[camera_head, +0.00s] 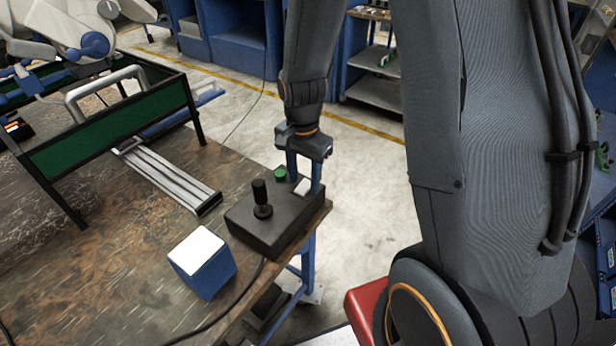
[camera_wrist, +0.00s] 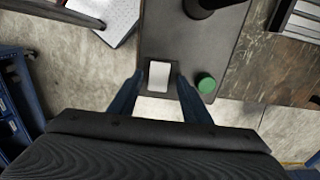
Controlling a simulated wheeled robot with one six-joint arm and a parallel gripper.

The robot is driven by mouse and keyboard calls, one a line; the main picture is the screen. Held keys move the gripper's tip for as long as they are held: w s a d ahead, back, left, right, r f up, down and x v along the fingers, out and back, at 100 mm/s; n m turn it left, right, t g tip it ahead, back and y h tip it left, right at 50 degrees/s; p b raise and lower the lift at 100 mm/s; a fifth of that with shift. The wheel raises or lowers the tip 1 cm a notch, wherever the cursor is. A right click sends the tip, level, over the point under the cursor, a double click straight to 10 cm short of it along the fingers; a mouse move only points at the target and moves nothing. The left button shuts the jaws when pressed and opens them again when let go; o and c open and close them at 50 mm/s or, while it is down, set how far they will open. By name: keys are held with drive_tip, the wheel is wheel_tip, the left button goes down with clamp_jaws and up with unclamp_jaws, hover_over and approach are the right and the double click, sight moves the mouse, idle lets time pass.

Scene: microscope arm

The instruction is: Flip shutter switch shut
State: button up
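The black control box (camera_head: 262,232) sits at the corner of the table in the head view, and its top shows in the wrist view (camera_wrist: 232,45). It carries a white rocker switch (camera_head: 302,187), a green button (camera_head: 280,173) and a black joystick (camera_head: 261,197). My gripper (camera_head: 304,180) points down over the box's far end with blue fingers apart. In the wrist view the fingers flank the white switch (camera_wrist: 159,76), with the green button (camera_wrist: 206,84) outside the right finger. I cannot tell whether the fingers touch the switch or which way it is tilted.
A blue box with a white top (camera_head: 202,262) stands left of the control box. A cable runs across the table (camera_head: 120,265). A green-panelled frame (camera_head: 110,130) and a grey rail (camera_head: 170,175) lie further left. Open floor lies beyond the table edge.

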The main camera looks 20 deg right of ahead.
sight(304, 186)
wheel_tip(304, 186, up, 8)
drive_tip(key=b, duration=0.1)
idle(0.7)
drive_tip(key=shift+s+f+b, duration=0.1)
drive_tip(key=shift+f+b, duration=0.05)
drive_tip(key=shift+b, duration=0.15)
drive_tip(key=s+d+n+t, duration=0.1)
drive_tip(key=s+n, duration=0.8)
drive_tip(key=n, duration=0.1)
drive_tip(key=shift+d+n+b, duration=0.15)
drive_tip(key=shift+n+b, duration=0.25)
